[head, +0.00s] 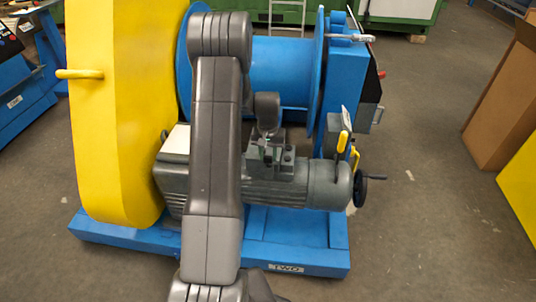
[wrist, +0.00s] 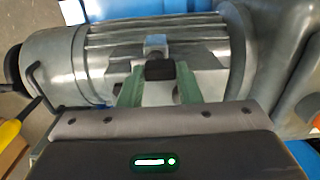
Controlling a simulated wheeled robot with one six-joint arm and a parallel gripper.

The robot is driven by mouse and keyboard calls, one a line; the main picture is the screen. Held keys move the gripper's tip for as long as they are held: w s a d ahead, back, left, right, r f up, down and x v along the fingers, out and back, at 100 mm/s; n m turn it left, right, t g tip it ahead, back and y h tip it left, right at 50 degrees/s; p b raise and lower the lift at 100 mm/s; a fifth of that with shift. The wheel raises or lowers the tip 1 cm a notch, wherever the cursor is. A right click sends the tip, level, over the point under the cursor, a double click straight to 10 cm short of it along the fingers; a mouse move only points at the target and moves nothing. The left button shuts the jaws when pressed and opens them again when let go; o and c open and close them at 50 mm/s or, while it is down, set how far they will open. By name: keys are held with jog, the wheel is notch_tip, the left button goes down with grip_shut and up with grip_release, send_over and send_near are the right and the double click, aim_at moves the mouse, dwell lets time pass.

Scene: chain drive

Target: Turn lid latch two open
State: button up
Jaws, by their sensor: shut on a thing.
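A grey finned motor (head: 325,183) lies on the blue base in front of the blue drum, and it fills the upper part of the wrist view (wrist: 105,50). A grey terminal box (head: 287,170) sits on top of it. In the wrist view a small black latch (wrist: 160,70) stands on the box lid. My gripper (wrist: 158,80) has its two greenish fingers on either side of this latch and is shut on it. In the head view my gripper (head: 268,152) is small and partly hidden at the box. The latch's exact angle cannot be told.
A big yellow guard (head: 120,110) stands left of the motor. A blue drum (head: 285,72) is behind it. The blue base (head: 318,262) carries a "TWO" label. Yellow handles (head: 342,141) and a black handwheel (head: 360,190) stand at the right.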

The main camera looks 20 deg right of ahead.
aim_at(268, 156)
dwell(0.4)
jog(key=o, duration=1)
jog(key=shift+r, duration=0.1)
notch_tip(268, 156, up, 14)
jog(key=shift+f+p, duration=0.15)
jog(key=shift+p, duration=0.75)
jog(key=shift+f, duration=0.1)
notch_tip(268, 156, down, 14)
jog(key=shift+r+b, duration=0.15)
jog(key=shift+b, duration=0.75)
jog(key=shift+r, duration=0.15)
